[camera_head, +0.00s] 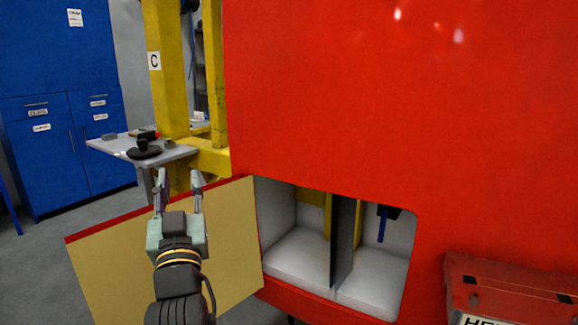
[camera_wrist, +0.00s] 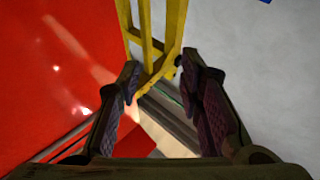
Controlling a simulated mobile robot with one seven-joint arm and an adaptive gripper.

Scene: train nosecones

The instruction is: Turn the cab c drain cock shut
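The red cab (camera_head: 400,100) has an open recess low in its side. In the recess's right part, a blue lever (camera_head: 382,224) hangs almost straight down from a dark fitting (camera_head: 389,211); it looks like the drain cock. My gripper (camera_head: 178,184) is left of the recess, in front of the open cream hatch door (camera_head: 225,225), with its fingers pointing up in the picture. It is open and empty, well apart from the lever. In the wrist view my gripper (camera_wrist: 160,78) shows its fingers spread, and no lever is visible there.
A dark upright divider (camera_head: 343,240) splits the recess. The open hatch door stands between the floor at left and the recess. A yellow stand marked C (camera_head: 174,70) and a grey shelf with small parts (camera_head: 110,144) are behind my gripper. A red case (camera_head: 510,285) is at lower right.

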